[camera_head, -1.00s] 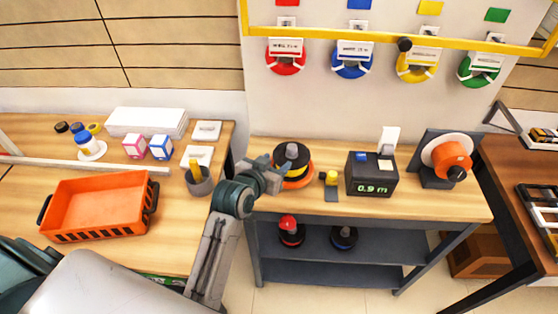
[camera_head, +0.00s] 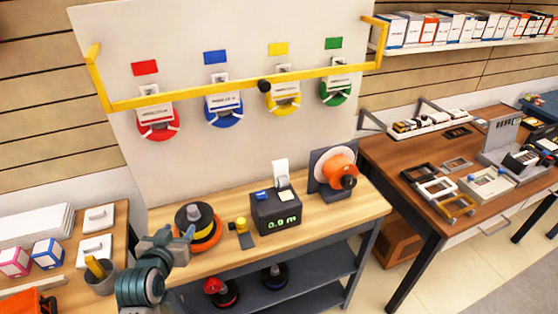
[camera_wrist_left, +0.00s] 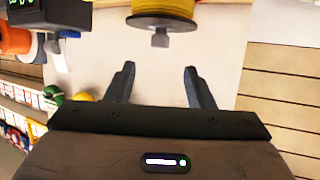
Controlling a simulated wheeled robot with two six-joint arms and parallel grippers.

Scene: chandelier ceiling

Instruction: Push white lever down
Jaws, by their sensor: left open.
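An upright white lever (camera_head: 281,172) stands at the back of a black meter box (camera_head: 276,212) on the middle bench. The box has a green digital display, blue and white top patches. My left gripper (camera_head: 180,234) is open and empty at the bench's left end, beside a black, yellow and orange spool (camera_head: 199,226). It is well left of the lever and apart from it. In the left wrist view, the two fingers (camera_wrist_left: 159,85) are spread, with the spool (camera_wrist_left: 165,8) beyond them. The display (camera_wrist_left: 20,3) shows at the upper left corner. My right gripper is out of view.
A small yellow-and-black piece (camera_head: 242,230) stands between spool and box. An orange reel (camera_head: 338,170) stands right of the box. A yellow rail (camera_head: 215,90) with coloured rings hangs behind. A grey cup (camera_head: 101,279) is at the left; bare bench lies in front of the reel.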

